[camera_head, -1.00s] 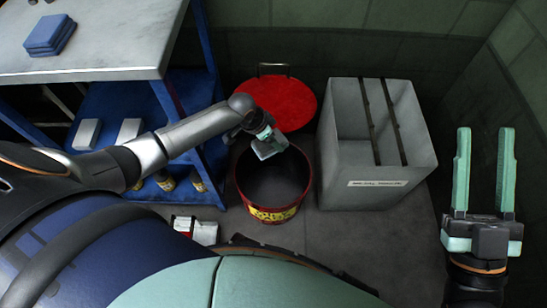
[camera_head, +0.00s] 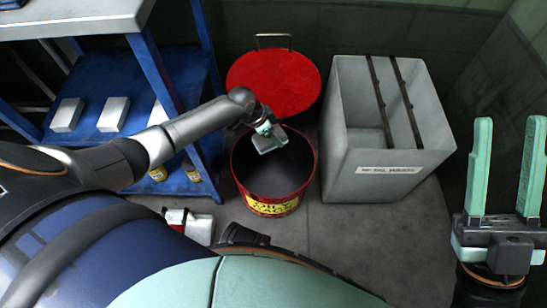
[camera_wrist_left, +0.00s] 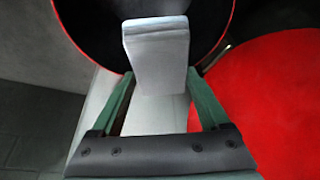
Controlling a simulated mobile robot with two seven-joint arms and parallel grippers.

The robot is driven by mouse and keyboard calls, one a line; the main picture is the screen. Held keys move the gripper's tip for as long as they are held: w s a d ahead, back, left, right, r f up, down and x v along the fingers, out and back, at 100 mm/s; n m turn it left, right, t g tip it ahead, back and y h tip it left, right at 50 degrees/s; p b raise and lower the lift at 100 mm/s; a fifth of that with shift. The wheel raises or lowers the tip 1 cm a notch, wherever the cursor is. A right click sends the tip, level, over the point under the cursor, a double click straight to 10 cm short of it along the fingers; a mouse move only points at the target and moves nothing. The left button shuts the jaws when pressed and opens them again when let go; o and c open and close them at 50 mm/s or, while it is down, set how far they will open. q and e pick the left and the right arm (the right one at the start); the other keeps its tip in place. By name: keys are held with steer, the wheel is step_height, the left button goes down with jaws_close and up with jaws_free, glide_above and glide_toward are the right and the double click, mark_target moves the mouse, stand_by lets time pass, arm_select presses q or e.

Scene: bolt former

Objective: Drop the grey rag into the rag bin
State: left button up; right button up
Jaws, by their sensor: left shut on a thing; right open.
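The grey rag (camera_wrist_left: 157,50) shows in the left wrist view as a pale, folded block between the fingers of my left gripper (camera_wrist_left: 160,78). In the head view my left gripper (camera_head: 266,134) is shut on the grey rag (camera_head: 270,143), which hangs over the far part of the bin's opening. The rag bin (camera_head: 272,208) is a round red drum with a dark inside and a yellow label. Its rim also shows in the left wrist view (camera_wrist_left: 222,40), behind the rag. My right gripper (camera_head: 506,175) is open and empty, pointing up at the right.
A red round lid (camera_head: 274,80) stands just behind the bin, with a metal handle. A grey open-topped box (camera_head: 385,180) with two dark bars stands to its right. A blue shelf unit (camera_head: 90,140) with pale blocks is at the left. A red-and-white item (camera_head: 188,224) lies on the floor.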

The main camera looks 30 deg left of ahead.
arm_select(q)
steer(key=shift+f+b, duration=0.5)
steer(key=shift+f, duration=0.3)
arm_select(e)
step_height(320, 180, down, 2)
steer(key=shift+a, duration=0.15)
arm_select(q)
steer(key=shift+r, duration=0.1)
steer(key=o, duration=1.1)
steer(key=shift+c, duration=0.2)
